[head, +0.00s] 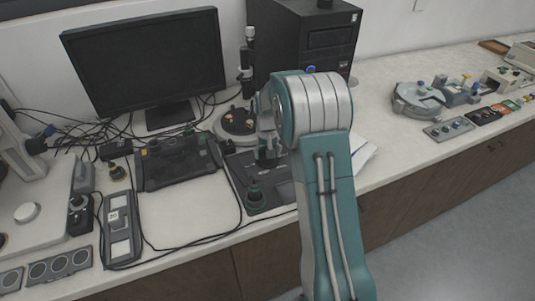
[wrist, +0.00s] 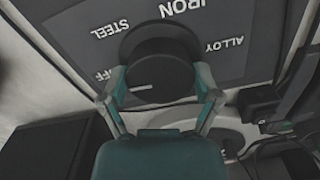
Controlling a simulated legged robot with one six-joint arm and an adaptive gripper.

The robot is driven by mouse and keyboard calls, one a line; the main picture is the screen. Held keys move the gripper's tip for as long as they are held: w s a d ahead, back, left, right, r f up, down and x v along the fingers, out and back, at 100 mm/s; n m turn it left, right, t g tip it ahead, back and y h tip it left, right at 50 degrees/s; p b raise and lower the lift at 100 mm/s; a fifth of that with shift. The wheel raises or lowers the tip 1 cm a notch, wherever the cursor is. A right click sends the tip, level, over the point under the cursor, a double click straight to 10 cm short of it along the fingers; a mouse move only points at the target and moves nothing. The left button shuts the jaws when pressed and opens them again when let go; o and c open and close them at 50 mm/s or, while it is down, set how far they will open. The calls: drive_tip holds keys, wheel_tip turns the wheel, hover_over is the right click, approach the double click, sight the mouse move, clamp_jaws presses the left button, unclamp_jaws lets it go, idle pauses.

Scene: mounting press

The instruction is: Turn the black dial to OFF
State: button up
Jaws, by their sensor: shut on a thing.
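The black dial (wrist: 160,82) fills the space between my fingers in the wrist view. It is round and has a short white pointer line, which lies left of the dial's middle and points roughly toward the partly hidden OFF label (wrist: 105,74). STEEL, IRON and ALLOY are printed around the dial on a dark grey panel (wrist: 240,25). My gripper (wrist: 160,78) is shut on the dial, with one finger on each side. In the head view my gripper (head: 268,155) is down at the dark panel beside the monitor, and the dial cannot be made out there.
A round-based device (head: 237,125) stands close behind my gripper. Cables and control boxes crowd the left. Some white benchtop is bare to the right.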

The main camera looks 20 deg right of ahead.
drive_tip(key=shift+n, duration=0.5)
drive_tip(key=o, duration=0.9)
drive_tip(key=shift+o, duration=0.2)
wheel_tip(320, 180, up, 12)
